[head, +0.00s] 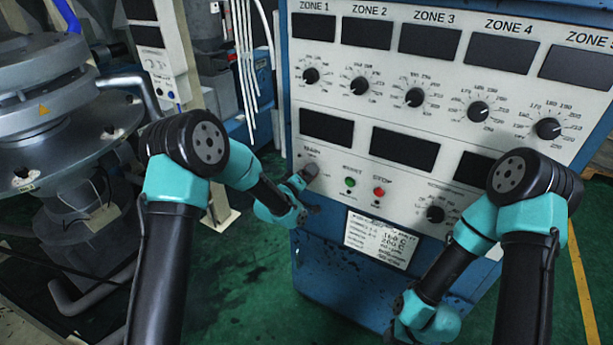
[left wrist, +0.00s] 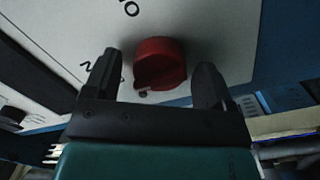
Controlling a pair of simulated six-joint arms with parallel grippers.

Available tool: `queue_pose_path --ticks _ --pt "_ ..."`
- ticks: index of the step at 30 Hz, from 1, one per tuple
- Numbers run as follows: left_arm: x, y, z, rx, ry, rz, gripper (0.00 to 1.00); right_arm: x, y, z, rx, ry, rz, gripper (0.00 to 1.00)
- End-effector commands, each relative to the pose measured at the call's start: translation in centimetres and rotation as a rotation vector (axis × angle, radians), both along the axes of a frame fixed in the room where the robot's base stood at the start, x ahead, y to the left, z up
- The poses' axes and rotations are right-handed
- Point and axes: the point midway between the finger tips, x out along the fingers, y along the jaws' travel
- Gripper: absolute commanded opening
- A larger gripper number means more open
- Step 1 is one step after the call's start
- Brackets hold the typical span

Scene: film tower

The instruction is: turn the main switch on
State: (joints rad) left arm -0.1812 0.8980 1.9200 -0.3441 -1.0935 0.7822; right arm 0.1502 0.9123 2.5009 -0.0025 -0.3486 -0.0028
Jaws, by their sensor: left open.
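The main switch is a round red knob (left wrist: 160,62) on the pale panel, seen close in the left wrist view. A small dark mark shows at its lower edge, and part of a printed label lies beside it. My left gripper (left wrist: 153,75) is open, with one finger on each side of the knob. I see gaps between the fingers and the knob and cannot tell any contact. In the head view my left gripper (head: 302,182) is at the MAIN label on the panel's lower left and partly covers the switch. My right gripper (head: 398,328) hangs low at the cabinet front; its fingers are unclear.
The blue cabinet's panel carries a green button (head: 350,182), a red button (head: 379,191) and a lower dial (head: 436,214) right of the switch. Zone dials and dark displays fill the upper panel. Grey machinery (head: 60,110) stands at the left. Green floor is free below.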

Motion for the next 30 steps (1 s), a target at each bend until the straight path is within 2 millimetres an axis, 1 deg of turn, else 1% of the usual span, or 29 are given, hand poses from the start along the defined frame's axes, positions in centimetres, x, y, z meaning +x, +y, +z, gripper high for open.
queue_pose_path --ticks 3,18,30 --pt "-0.02 0.01 0.0 0.0 0.0 0.0 0.77 0.0 0.0 0.0 0.0 0.0 0.0 0.43" --pt "-0.04 0.02 -0.01 0.0 0.0 0.0 0.29 0.0 0.0 0.0 0.0 0.0 0.0 0.43" --pt "-0.05 0.01 -0.02 0.045 -0.021 -0.001 0.28 0.0 0.0 0.0 0.0 0.0 0.0 0.43"
